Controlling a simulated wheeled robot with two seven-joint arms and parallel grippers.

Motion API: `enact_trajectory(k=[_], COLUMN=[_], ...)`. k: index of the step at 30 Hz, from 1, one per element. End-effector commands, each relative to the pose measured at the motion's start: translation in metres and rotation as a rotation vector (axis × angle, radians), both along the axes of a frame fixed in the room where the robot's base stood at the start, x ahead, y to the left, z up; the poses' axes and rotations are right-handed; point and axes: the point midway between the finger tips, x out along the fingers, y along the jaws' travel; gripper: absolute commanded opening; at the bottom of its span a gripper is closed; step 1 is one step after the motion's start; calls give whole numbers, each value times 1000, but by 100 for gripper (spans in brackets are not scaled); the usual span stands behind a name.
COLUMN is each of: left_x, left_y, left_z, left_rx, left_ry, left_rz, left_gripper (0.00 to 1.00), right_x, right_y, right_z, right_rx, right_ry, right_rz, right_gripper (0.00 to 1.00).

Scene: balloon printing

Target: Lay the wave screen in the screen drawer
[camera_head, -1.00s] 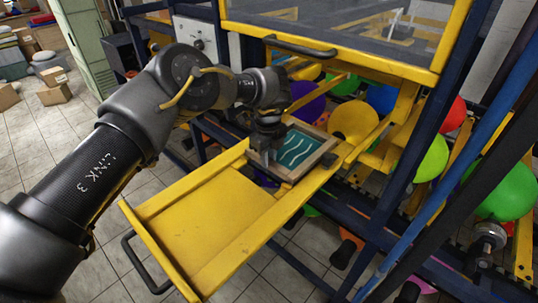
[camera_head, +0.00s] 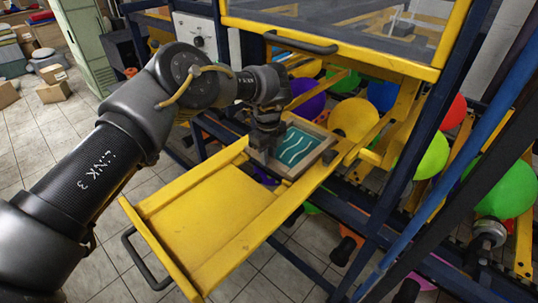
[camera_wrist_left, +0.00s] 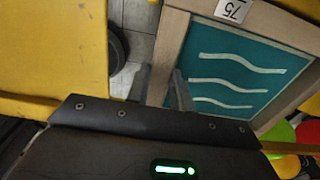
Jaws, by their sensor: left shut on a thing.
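The wave screen (camera_head: 295,148) has a wooden frame and a teal mesh with white wavy lines. In the head view it is over the inner part of the pulled-out yellow screen drawer (camera_head: 208,222). My left gripper (camera_head: 262,157) is shut on the left side of its frame. I cannot tell whether the screen touches the drawer. My right gripper is not in view.
The yellow machine frame with a clear hood (camera_head: 340,40) stands behind the drawer. Several coloured balloons (camera_head: 354,118) are beyond and below it. Blue posts (camera_head: 405,160) rise at the right. The drawer's front floor is bare, with a dark handle (camera_head: 145,262) at its outer end.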

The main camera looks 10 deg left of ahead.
Motion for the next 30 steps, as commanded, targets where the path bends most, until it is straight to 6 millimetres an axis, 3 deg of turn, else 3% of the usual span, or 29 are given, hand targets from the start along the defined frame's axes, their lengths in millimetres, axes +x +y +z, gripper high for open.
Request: enact_trajectory(k=[25,26,30], left_x=[1,1,1], left_y=[-1,-1,-1], left_z=[-2,-2,-3], left_rx=[0,0,0], left_ry=[-1,-1,-1], left_rz=[0,0,0], left_gripper=[0,26,45], right_x=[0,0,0], right_y=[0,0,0], right_z=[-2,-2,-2], right_rx=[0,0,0], right_ry=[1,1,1], right_rz=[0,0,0], right_gripper=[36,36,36])
